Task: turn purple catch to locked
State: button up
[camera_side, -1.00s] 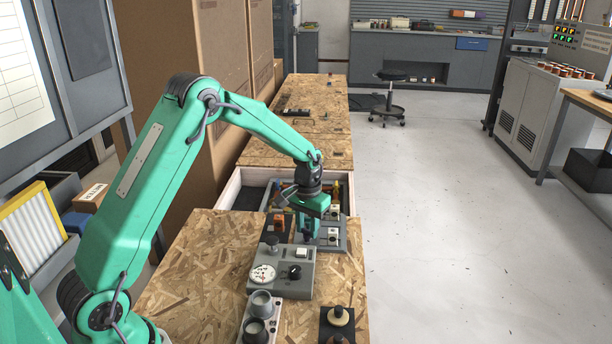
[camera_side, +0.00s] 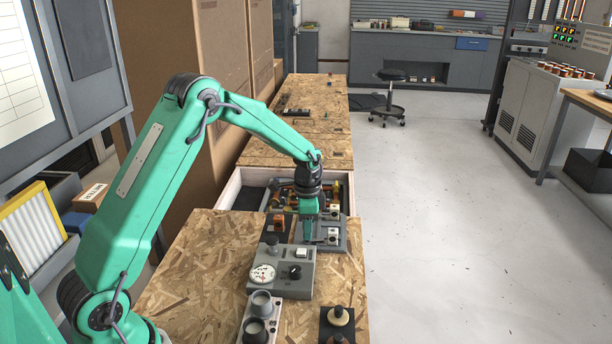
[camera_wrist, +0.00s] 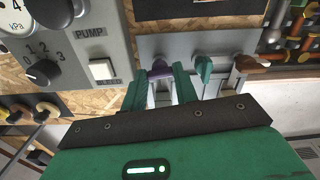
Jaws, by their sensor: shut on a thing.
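The purple catch (camera_wrist: 159,72) shows between the two green fingers of my gripper (camera_wrist: 160,86) in the wrist view. It sits on a pale grey panel, and my fingers are shut on it, hiding part of it. A teal catch (camera_wrist: 203,69) and a brown catch (camera_wrist: 246,66) stand in a row to its right. In the side view my gripper (camera_side: 307,232) points down at the grey panel (camera_side: 340,245) behind the pump box. The purple catch cannot be made out there. Its lock markings are not legible.
A grey pump box (camera_side: 290,282) with a gauge, a knob (camera_wrist: 44,73) and a white button (camera_wrist: 102,69) stands close beside my gripper. An open drawer-like bay (camera_side: 232,190) with several coloured parts lies behind. Cups (camera_side: 262,303) stand at the front.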

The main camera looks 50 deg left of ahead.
jog(key=shift+r+m, duration=0.1)
jog(key=shift+m, duration=0.8)
jog(key=o, duration=1)
jog(key=shift+r, duration=0.1)
jog(key=shift+r, duration=3.75)
